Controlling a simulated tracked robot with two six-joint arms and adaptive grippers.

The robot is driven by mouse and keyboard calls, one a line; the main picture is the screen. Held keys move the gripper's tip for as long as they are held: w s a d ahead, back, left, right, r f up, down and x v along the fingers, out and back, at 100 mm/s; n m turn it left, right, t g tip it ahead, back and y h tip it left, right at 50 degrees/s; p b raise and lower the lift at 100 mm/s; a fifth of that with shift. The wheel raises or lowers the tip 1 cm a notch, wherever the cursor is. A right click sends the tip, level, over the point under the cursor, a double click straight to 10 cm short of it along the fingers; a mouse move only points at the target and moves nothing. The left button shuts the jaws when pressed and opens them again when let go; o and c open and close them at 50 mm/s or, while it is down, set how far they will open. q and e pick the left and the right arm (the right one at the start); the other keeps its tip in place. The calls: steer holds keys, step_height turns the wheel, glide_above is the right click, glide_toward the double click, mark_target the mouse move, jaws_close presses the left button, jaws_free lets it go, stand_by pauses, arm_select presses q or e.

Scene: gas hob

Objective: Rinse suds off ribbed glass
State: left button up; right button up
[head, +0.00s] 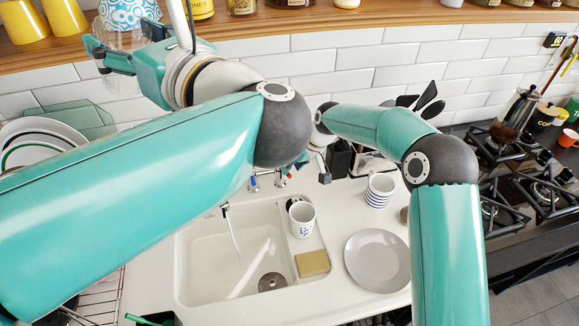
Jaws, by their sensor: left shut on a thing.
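My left gripper (108,58) is at the upper left, raised in front of the wall shelf. It is shut on a clear ribbed glass (122,42), which is partly covered by the fingers. I cannot make out suds on it. The sink basin (205,275) is in the lower middle, well below and to the right of the glass. A thin stream runs from the spout (225,208) into the basin. The tap has a blue and a red mark (281,183). My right gripper (324,170) is mostly hidden behind my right arm, near the tap; its jaws are unclear.
A white mug (302,219) and a sponge (313,263) are right of the basin. A grey plate (378,260) and striped stacked cups (380,190) stand on the counter. A dish rack with plates (40,135) is left; a gas hob (540,190) is right. The shelf (300,20) holds jars.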

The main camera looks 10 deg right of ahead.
steer(key=shift+x, duration=0.75)
steer(key=shift+w+a+f, duration=0.15)
steer(key=shift+a+f, duration=0.05)
steer(key=shift+f, duration=0.3)
steer(key=shift+r, duration=0.1)
steer(key=shift+c, duration=0.4)
jaws_close()
